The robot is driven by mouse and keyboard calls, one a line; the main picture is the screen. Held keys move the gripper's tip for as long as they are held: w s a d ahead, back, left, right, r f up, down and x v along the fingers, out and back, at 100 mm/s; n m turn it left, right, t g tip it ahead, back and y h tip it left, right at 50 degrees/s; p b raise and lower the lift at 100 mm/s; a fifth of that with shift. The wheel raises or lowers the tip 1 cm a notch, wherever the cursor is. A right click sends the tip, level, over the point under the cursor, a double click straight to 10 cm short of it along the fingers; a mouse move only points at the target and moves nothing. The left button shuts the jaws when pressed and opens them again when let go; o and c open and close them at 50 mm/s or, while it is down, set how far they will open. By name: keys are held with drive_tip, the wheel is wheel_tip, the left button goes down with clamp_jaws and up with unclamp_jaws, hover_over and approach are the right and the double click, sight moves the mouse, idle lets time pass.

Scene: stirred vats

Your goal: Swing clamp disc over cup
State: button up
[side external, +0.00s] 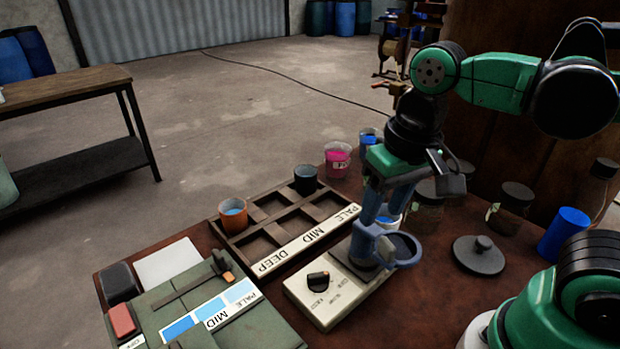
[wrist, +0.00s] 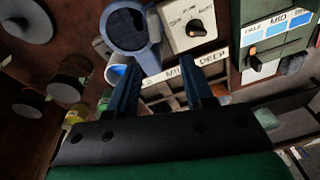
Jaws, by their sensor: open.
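The clamp disc is a dark round plate in a blue-grey ring (side external: 403,249) on the right side of the pale control box (side external: 322,303). In the wrist view the ring (wrist: 124,45) is at the top, left of the box. My gripper (side external: 367,228) points down close behind the ring's blue mount. In the wrist view its two blue fingers (wrist: 170,66) are apart, the left one close to the ring; I cannot tell whether they touch. A pale cup with blue contents (side external: 388,219) stands behind the ring, partly hidden by my fingers. It also shows at the left finger in the wrist view (wrist: 116,72).
A wooden rack (side external: 272,232) marked PALE, MID, DEEP holds an orange cup (side external: 233,217) and a dark cup (side external: 305,180). A pink cup (side external: 338,160) stands behind. A grey lid (side external: 478,255), jars and a blue cup (side external: 564,234) are right. A green panel (side external: 200,310) is front left.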

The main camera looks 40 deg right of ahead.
sight(389, 244)
drive_tip(key=shift+s+a+r+m+g, duration=0.2)
drive_tip(key=shift+s+r+m+g, duration=0.05)
drive_tip(key=shift+s+g, duration=0.25)
drive_tip(key=shift+s+a+r+m+g, duration=0.25)
drive_tip(key=shift+s+g, duration=0.15)
drive_tip(key=shift+s, duration=0.1)
drive_tip(key=shift+f, duration=2.65)
clamp_jaws()
